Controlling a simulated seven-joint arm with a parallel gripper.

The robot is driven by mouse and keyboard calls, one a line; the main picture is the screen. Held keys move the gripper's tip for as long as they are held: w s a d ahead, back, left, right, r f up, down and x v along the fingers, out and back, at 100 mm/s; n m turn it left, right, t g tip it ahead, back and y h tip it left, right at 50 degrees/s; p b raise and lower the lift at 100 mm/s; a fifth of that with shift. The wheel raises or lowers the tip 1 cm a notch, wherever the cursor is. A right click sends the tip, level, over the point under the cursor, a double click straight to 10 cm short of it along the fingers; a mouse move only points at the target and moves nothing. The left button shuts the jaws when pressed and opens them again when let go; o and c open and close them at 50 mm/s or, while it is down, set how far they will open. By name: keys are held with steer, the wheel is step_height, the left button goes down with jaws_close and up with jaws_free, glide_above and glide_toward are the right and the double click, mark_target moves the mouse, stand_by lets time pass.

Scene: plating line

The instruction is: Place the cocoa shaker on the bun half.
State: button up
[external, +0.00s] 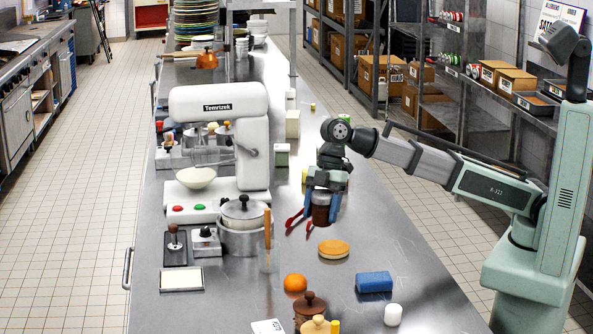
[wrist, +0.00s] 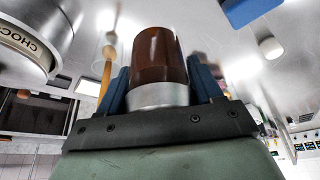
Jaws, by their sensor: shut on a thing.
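The cocoa shaker (external: 321,214) is a dark brown jar with a silver cap. My gripper (external: 322,207) is shut on it, with a blue finger on each side, and holds it roughly upright above the steel counter. In the wrist view, the shaker's brown body (wrist: 158,52) sits between the blue fingers (wrist: 160,82), its silver band towards the palm. The bun half (external: 333,249) is a round orange-tan piece lying on the counter, in front of the shaker and slightly right of it in the external view. I cannot make out the bun half in the wrist view.
A red-handled tool (external: 293,218) lies beside the shaker. A lidded pot (external: 243,238) and a mixer (external: 222,115) stand left. An orange (external: 295,283), blue sponge (external: 374,282), white cylinder (external: 393,314) and brown lidded pot (external: 309,306) are nearer the camera. Counter right of the bun is clear.

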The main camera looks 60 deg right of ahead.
glide_above(329, 249)
steer(key=d, duration=0.2)
steer(key=shift+w+f, duration=0.1)
steer(key=shift+f, duration=4.6)
steer(key=shift+d+f, duration=0.1)
steer(key=o, duration=1.2)
steer(key=v, duration=1.2)
